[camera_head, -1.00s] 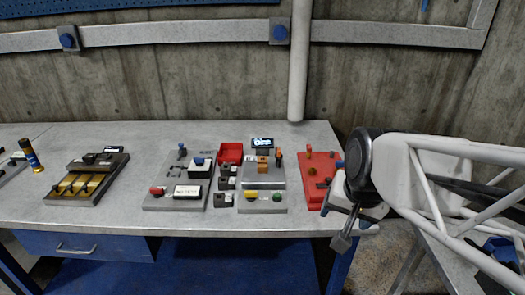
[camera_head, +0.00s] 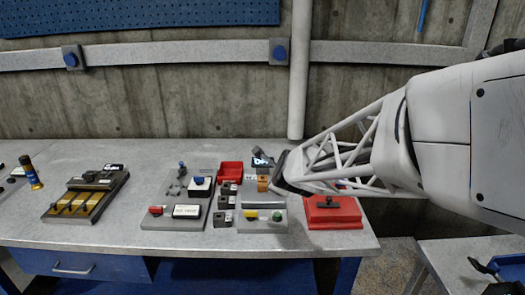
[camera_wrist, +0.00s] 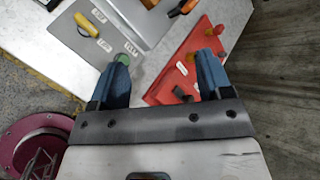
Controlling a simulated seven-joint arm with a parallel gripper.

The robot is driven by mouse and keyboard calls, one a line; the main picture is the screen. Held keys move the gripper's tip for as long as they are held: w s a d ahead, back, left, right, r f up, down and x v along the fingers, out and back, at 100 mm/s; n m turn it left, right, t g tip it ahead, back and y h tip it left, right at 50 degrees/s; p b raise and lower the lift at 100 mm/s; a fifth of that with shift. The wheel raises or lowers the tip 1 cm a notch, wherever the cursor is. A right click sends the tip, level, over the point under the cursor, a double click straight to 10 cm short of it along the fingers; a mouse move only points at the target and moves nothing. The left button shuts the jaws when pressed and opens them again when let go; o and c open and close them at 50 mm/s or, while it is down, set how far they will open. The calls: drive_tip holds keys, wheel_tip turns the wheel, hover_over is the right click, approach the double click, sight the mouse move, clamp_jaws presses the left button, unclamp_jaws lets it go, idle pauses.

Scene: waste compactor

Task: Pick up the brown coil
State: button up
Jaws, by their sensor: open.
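My gripper (camera_wrist: 163,60) is open and empty in the wrist view, its blue fingers wide apart. The red board (camera_wrist: 173,77) lies below and between the fingers. A small brownish-yellow round piece (camera_wrist: 190,57) on that board, near the right fingertip, may be the brown coil; it is too small to be sure. A dark handle (camera_wrist: 182,93) is on the board's near part. In the head view, my arm covers the far part of the red board (camera_head: 330,214), and I cannot make out the coil there.
Left of the red board is a grey panel with a yellow knob (camera_head: 250,214) and a green button (camera_head: 277,215). A red bin (camera_head: 231,171) and several small dark blocks stand further left. A round pink-red object (camera_wrist: 35,145) is at the wrist view's lower left.

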sight(263, 184)
drive_tip(key=shift+w+a+f+m+t+h, duration=0.35)
drive_tip(key=shift+w+a+f+m+t, duration=0.35)
drive_tip(key=shift+w+f+m, duration=1.3)
drive_tip(key=shift+w+a+f+m+t+h, duration=0.45)
drive_tip(key=shift+w+a+f+m, duration=0.65)
drive_tip(key=shift+f+m, duration=1)
drive_tip(key=shift+w+a+f+m+t+h, duration=0.3)
drive_tip(key=shift+w+a+f+m+t, duration=0.35)
drive_tip(key=shift+w+f+m, duration=1.45)
drive_tip(key=shift+s+r+m, duration=0.2)
drive_tip(key=shift+r+m, duration=0.2)
drive_tip(key=shift+r, duration=0.1)
drive_tip(key=shift+x, duration=1.2)
drive_tip(key=shift+w, duration=0.1)
drive_tip(key=shift+x, duration=2.5)
drive_tip(key=c, duration=1.1)
